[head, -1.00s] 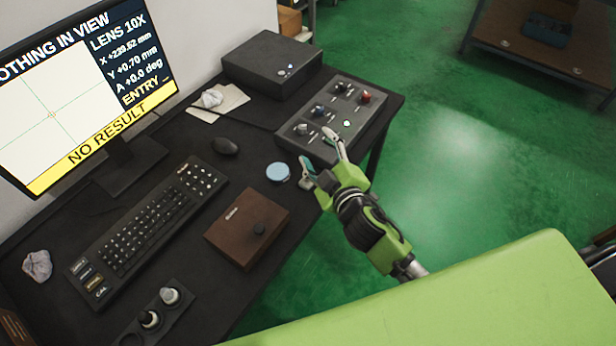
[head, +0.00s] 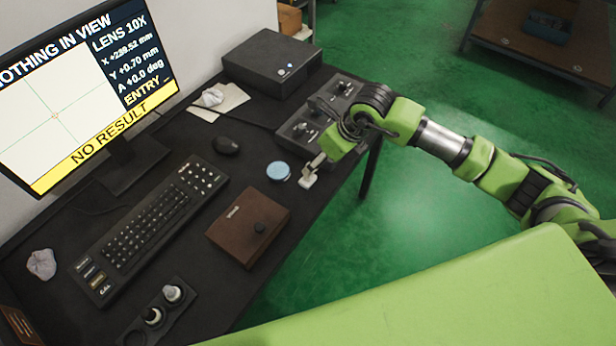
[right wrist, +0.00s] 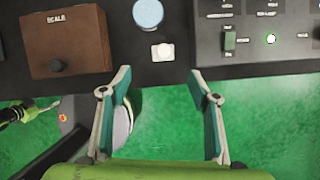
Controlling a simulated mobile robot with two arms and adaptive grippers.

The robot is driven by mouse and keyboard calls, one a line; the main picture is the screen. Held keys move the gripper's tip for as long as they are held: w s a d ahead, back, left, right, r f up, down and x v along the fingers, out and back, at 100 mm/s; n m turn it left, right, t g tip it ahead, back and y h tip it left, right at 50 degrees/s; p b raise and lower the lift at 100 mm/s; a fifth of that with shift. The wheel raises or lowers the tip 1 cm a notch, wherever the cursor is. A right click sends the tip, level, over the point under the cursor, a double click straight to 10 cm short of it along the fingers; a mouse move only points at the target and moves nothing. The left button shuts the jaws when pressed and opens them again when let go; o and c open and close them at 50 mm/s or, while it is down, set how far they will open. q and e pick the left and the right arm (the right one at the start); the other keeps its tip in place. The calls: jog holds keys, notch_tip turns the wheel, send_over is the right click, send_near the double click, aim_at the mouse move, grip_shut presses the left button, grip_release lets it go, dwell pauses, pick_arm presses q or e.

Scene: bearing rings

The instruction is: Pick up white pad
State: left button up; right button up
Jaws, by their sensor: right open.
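The small white pad (head: 308,180) lies near the front edge of the black desk, just right of a round blue pad (head: 278,171). In the right wrist view the white pad (right wrist: 162,52) shows whole, with a round mark on it. My right gripper (right wrist: 159,78) is open and empty, and the white pad appears beyond its fingertips, between their lines. In the head view the right gripper (head: 316,163) is beside and above the pad, seen from the side. What looks like my left gripper (right wrist: 42,110) shows at the left edge of the right wrist view; its jaws are unclear.
A brown scale box (head: 248,228) stands left of the pads. A control box (head: 300,128) with switches lies behind the right gripper, partly hidden by the arm. A keyboard (head: 150,228), mouse (head: 226,145) and monitor (head: 85,95) are farther left. Green floor lies past the desk edge.

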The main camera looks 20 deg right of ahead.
jog(key=b+x, duration=0.1)
jog(key=x, duration=0.1)
jog(key=b+x, duration=0.2)
jog(key=x, duration=0.1)
jog(key=d+b+x, duration=0.1)
jog(key=b+x, duration=0.1)
jog(key=x, duration=0.1)
jog(key=shift+f, duration=0.15)
jog(key=b+x, duration=0.4)
jog(key=x, duration=0.1)
jog(key=shift+w+a+f, duration=0.25)
jog(key=shift+a+f, duration=0.05)
jog(key=shift+r, duration=0.1)
jog(key=c, duration=1.3)
jog(key=shift+c, duration=0.3)
jog(key=shift+r, duration=0.1)
